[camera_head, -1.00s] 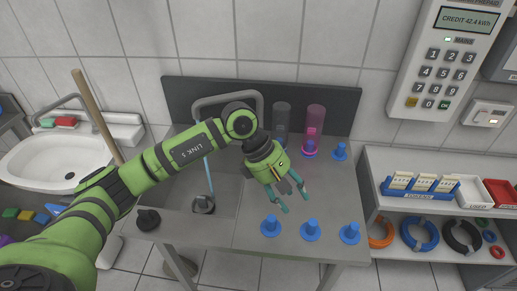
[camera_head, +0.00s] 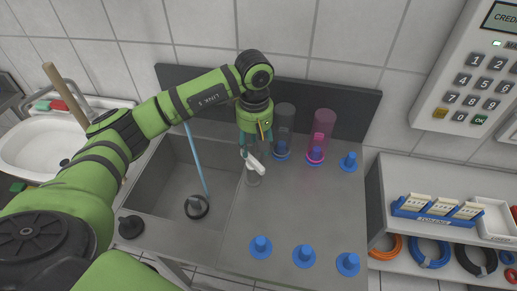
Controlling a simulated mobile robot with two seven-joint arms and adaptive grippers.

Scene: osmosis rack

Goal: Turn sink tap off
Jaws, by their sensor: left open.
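The steel sink (camera_head: 165,180) is set in the counter at left centre. A thin blue water stream (camera_head: 198,160) runs down into it, ending at a dark ring with a plug-like piece (camera_head: 197,207). The tap spout is hidden behind my left arm. A pale lever (camera_head: 256,164), apparently the tap handle, stands on a short grey base just right of the sink. My left gripper (camera_head: 251,153) is open, pointing down right at this lever; its teal fingers partly overlap it. I cannot tell whether they touch. My right gripper is not in view.
A grey clear tube (camera_head: 284,125) and a pink tube (camera_head: 321,135) stand close right of the gripper. Several blue cone-shaped pieces (camera_head: 304,256) line the front and right. A dark backboard (camera_head: 355,112) rises behind. The counter's middle right is clear.

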